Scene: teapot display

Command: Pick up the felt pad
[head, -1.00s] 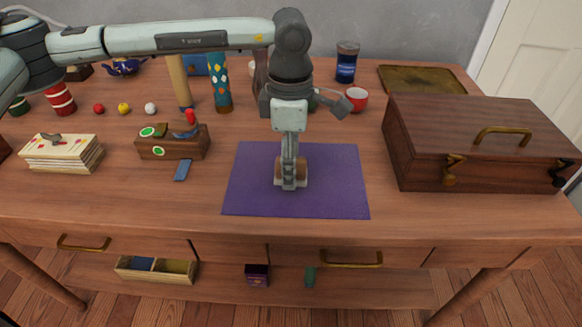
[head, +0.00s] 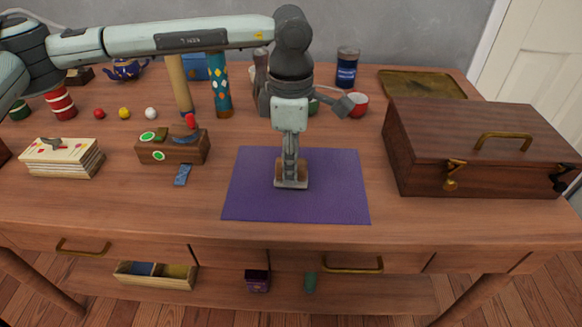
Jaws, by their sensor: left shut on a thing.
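A flat purple sheet (head: 247,200) lies on the table in front of me. My left gripper (head: 291,180) points straight down over the middle of this sheet, its jaws shut. A small brown piece (head: 303,174) shows at the fingertips, held between them; the fingers hide most of it. It may be the felt pad, but I cannot tell its material. I cannot tell whether it touches the sheet. My right gripper is not in view.
A wooden case (head: 480,145) stands to the right. A small wooden box (head: 172,149), a blue piece (head: 182,175) and stacked cards (head: 60,158) are to the left. A red cup (head: 357,104) and a dark blue tin (head: 346,68) stand behind. The table's front strip is clear.

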